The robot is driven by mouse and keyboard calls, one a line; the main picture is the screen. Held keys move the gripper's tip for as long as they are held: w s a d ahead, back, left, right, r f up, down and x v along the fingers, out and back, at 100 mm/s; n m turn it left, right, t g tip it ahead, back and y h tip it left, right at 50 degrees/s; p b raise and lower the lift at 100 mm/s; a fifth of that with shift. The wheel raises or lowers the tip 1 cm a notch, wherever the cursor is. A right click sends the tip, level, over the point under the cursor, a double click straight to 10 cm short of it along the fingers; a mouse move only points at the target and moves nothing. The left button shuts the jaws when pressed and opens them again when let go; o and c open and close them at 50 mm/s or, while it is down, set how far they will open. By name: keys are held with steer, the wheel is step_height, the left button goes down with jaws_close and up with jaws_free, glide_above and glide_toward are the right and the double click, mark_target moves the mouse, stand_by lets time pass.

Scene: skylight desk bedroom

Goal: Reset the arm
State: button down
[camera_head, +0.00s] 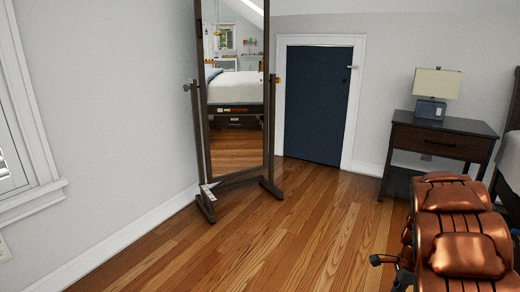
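My gripper is not recognisable in the head view, so its opening and anything in it cannot be seen. My arm's pose cannot be made out for certain either. A shiny copper-brown, rounded shape with dark grooves fills the lower right corner, with a short dark rod and knob sticking out to its left. I cannot tell from this view whether it is part of me or a piece of furniture.
A tall framed mirror (236,150) stands on dark feet. Behind it is a shut dark blue door (319,105). A dark nightstand (440,142) bears a lamp (437,83) at the right, beside a bed's edge (510,158). Bare wooden floor (300,230) lies in the middle.

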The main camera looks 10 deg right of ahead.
steer(key=s+a+r+n+p, duration=0.3)
steer(key=a+r+p, duration=0.25)
steer(key=r, duration=0.35)
steer(key=s+a+r+n+g+p, duration=0.1)
steer(key=s+a+r+n+p, duration=0.3)
steer(key=a+r, duration=0.45)
steer(key=s+a+r+n+p, duration=0.3)
steer(key=a+r+p, duration=0.15)
steer(key=r, duration=0.65)
steer(key=s+a+r+n+p, duration=0.5)
steer(key=s+r+n+p, duration=0.1)
steer(key=s+r+p, duration=0.1)
steer(key=s+a+r+n+g+p, duration=0.1)
steer(key=s+a+r+n+p, duration=0.4)
steer(key=s+r, duration=0.4)
steer(key=shift+s+r+n+h+p, duration=0.3)
steer(key=shift+s+r+n+p, duration=0.15)
steer(key=shift+s+p, duration=0.75)
steer(key=shift+f, duration=0.1)
